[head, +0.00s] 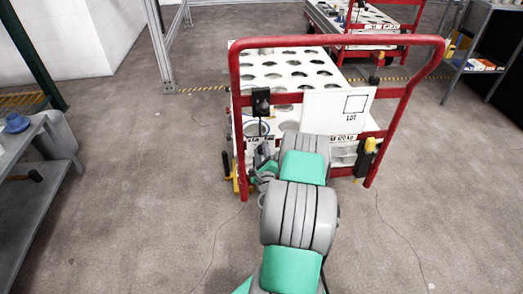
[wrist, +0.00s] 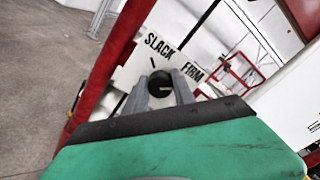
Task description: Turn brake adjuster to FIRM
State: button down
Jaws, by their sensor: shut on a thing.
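The brake adjuster is a round dark knob (wrist: 160,86) in the wrist view. It sits on a white plate with black lettering, the SLACK label (wrist: 160,46) at upper left and the FIRM label (wrist: 193,72) to the right. A short dark mark shows between the labels, above the knob. My gripper (wrist: 160,90) is shut on the knob, one grey finger on each side. Which way the knob points cannot be told. In the head view my gripper (head: 262,172) is at the cart's near left side, and the knob is hidden there.
The white cart (head: 285,70) has a red handle frame (head: 410,85), a top with several round holes and a LOT card (head: 337,108). A grey shelf (head: 35,180) stands at left. Another cart (head: 375,20) is behind.

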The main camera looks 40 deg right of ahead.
jog(key=shift+m, duration=0.8)
jog(key=c, duration=1.3)
grip_release()
jog(key=shift+d, duration=0.1)
jog(key=shift+o, duration=1.2)
jog(key=shift+s, duration=0.1)
jog(key=b+v, duration=0.1)
jog(key=v, duration=0.6)
jog(key=shift+s+a, duration=0.25)
jog(key=shift+a, duration=0.1)
jog(key=shift+w+r, duration=0.1)
